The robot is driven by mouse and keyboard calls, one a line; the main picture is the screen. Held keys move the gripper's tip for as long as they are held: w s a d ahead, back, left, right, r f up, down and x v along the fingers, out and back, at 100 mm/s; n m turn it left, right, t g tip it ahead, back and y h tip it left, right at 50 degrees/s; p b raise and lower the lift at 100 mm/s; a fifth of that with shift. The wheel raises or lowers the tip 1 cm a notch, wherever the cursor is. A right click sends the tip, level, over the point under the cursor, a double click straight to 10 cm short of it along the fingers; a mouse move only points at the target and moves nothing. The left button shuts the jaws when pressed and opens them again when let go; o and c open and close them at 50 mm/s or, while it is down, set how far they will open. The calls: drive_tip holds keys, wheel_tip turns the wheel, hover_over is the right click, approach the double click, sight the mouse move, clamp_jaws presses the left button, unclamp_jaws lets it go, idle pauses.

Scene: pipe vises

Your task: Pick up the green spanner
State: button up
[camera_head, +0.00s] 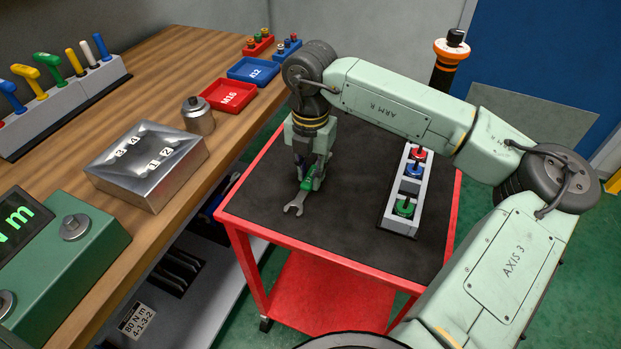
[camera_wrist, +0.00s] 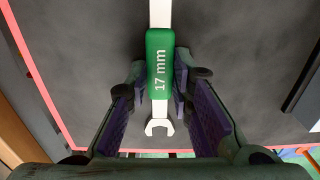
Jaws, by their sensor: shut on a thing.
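The green spanner (camera_head: 294,207) has a silver open end and a green grip sleeve. It is at the left part of the dark top of a red cart (camera_head: 330,262). In the wrist view, the spanner (camera_wrist: 160,62) runs lengthwise between the fingers, and its sleeve reads "17 mm". My gripper (camera_head: 313,177) points down and is shut on the green sleeve; it also shows in the wrist view (camera_wrist: 158,80). The open end sticks out toward the cart's front left. Whether the spanner touches the cart top or is just above it, I cannot tell.
A grey holder (camera_head: 398,222) with red, blue and green pieces stands on the cart to the right. The wooden bench (camera_head: 160,95) at left carries a metal box (camera_head: 147,165), a red M16 tray (camera_head: 228,95) and a blue A12 tray (camera_head: 253,70). The cart's middle is clear.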

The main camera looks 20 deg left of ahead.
sight(311, 176)
clamp_jaws()
idle(0.3)
drive_tip(key=shift+r+b, duration=0.35)
drive_tip(key=shift+r, duration=0.15)
wheel_tip(311, 176, up, 2)
drive_tip(key=shift+r+b, duration=0.1)
drive_tip(key=shift+b, duration=0.45)
drive_tip(key=s+d+b, duration=0.1)
drive_tip(key=s+d, duration=0.1)
drive_tip(key=s, duration=0.2)
drive_tip(key=s+d+r+b, duration=0.1)
drive_tip(key=s+d+b, duration=0.1)
drive_tip(key=s, duration=0.3)
drive_tip(key=s+d+b, duration=0.1)
drive_tip(key=s+d, duration=0.3)
drive_tip(key=s, duration=0.1)
drive_tip(key=shift+r+b, duration=0.3)
drive_tip(key=shift+r, duration=0.1)
